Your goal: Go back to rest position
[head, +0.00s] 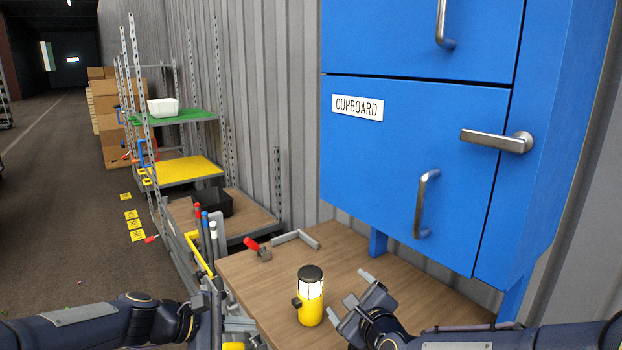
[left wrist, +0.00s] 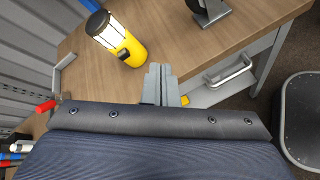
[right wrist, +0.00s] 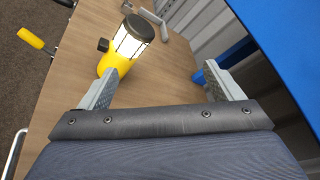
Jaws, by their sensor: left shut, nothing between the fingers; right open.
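My left gripper (head: 214,298) is over the left edge of the wooden workbench (head: 270,272) in the head view. Its fingers are pressed together and empty in the left wrist view (left wrist: 160,82). My right gripper (head: 351,296) is above the workbench, just right of a yellow lantern (head: 311,300). In the right wrist view its fingers (right wrist: 160,84) are wide apart with bare bench between them. The lantern stands upright with a black cap and lit white panels, between my two grippers and held by neither.
A blue cupboard (head: 420,150) stands over the bench at the back right, with metal handles. A red-handled clamp (head: 258,249) is at the bench's back left edge. A shelf rack with a yellow shelf (head: 185,171) and a black bin (head: 211,202) stands further left. Open floor (head: 60,230) lies at left.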

